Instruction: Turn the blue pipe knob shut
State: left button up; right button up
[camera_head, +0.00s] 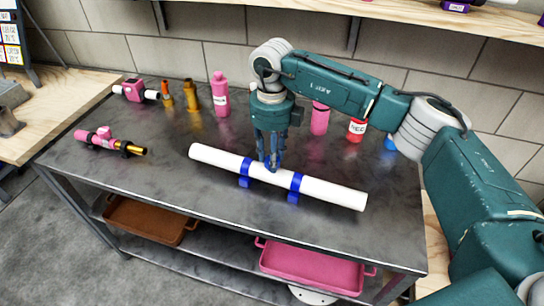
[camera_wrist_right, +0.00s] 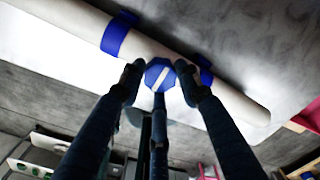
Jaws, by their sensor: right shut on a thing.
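The white pipe (camera_head: 325,191) lies across the dark metal table in two blue supports (camera_head: 294,187). The blue pipe knob (camera_wrist_right: 159,75) is at the middle of the pipe. It shows in the right wrist view as a round blue cap with a white diagonal stripe. My right gripper (camera_head: 270,160) points down onto the pipe from above. Its fingers (camera_wrist_right: 162,82) are closed around the knob, with fingertips on either side of it. In the head view the fingers hide most of the knob. My left gripper is not in view.
Several bottles, including a pink one (camera_head: 220,95), line the back near the tiled wall. Brown (camera_head: 148,221) and pink trays (camera_head: 312,268) sit on the lower shelf. The table front is clear.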

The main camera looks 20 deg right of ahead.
dwell(0.5)
jog(key=o, duration=1.2)
notch_tip(320, 180, up, 12)
jog(key=shift+r, duration=0.1)
